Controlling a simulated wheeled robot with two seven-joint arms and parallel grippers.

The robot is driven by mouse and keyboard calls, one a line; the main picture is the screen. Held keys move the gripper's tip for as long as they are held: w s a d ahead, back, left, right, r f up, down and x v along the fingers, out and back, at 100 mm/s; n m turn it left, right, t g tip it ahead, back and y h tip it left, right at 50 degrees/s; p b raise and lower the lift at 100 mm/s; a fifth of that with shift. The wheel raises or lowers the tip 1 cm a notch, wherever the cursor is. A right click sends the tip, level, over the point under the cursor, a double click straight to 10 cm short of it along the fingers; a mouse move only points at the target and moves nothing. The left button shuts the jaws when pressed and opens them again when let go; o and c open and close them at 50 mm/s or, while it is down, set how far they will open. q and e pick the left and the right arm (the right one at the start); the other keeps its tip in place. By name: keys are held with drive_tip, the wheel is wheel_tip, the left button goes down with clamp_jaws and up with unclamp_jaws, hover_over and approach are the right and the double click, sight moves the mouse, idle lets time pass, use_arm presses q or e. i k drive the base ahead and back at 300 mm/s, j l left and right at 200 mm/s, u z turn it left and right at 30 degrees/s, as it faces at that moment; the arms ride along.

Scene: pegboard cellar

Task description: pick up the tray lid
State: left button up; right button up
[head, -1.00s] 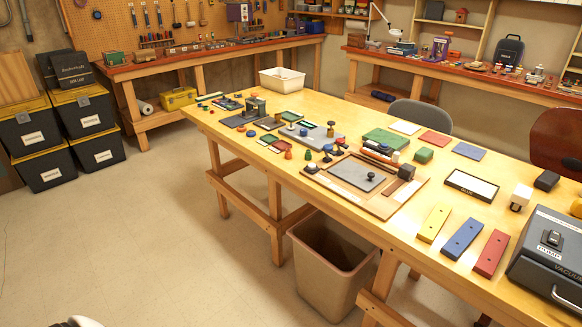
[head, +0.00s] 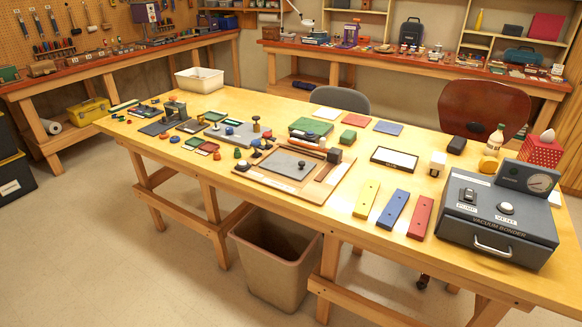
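A grey rectangular plate with a small black knob (head: 284,165) lies in a wooden board (head: 243,178) near the front edge of the long wooden table (head: 330,200). It looks like the tray lid, but I cannot be sure. A second grey plate (head: 219,134) lies further left, with small knobs or stands on it. Neither of my grippers is in view.
On the table, yellow, blue and red bars (head: 394,209) and a vacuum bonder (head: 495,229) lie to the right of the board. Small coloured parts crowd the left. A waste bin (head: 275,262) stands below the front edge. Chairs (head: 484,107) stand behind.

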sight(292, 167)
drive_tip(key=i+z, duration=0.2)
drive_tip(key=i, duration=0.7)
